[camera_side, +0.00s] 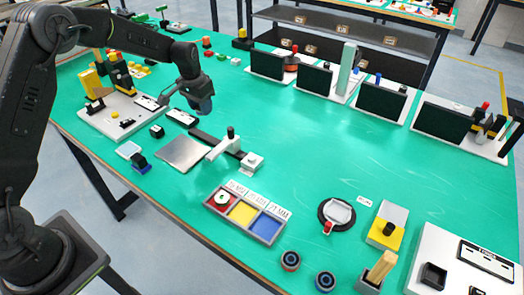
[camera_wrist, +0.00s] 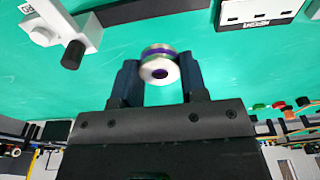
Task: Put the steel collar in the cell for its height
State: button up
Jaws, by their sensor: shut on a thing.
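My gripper (camera_wrist: 160,80) is shut on the steel collar (camera_wrist: 155,72) in the wrist view. The collar is a short silver ring with a dark hole and green and purple bands, held between the fingertips. In the side view my gripper (camera_side: 203,108) hangs above the left part of the table, and I cannot make out the collar there. A grey three-cell tray (camera_side: 268,241) lies at the front middle with red, yellow and blue cell floors. Its labels show MM heights; the blue cell's seems to read 21 MM.
A steel plate (camera_side: 182,153) and a white fixture with a black knob (camera_side: 229,147) stand between my gripper and the tray. Two dark rings (camera_side: 290,260) (camera_side: 325,281) lie right of the tray. Dark screens (camera_side: 314,80) line the back. The middle green surface is clear.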

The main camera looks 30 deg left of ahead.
send_over(242, 141)
jog(key=f, duration=0.7)
jog(key=shift+s, duration=0.25)
jog(key=shift+f, duration=1.9)
jog(key=shift+f, duration=0.1)
jog(key=o, duration=1)
jog(key=r, duration=0.4)
jog(key=s+r, duration=0.1)
jog(key=r, duration=0.7)
jog(key=shift+s+r, duration=0.2)
jog(key=shift+s, duration=0.05)
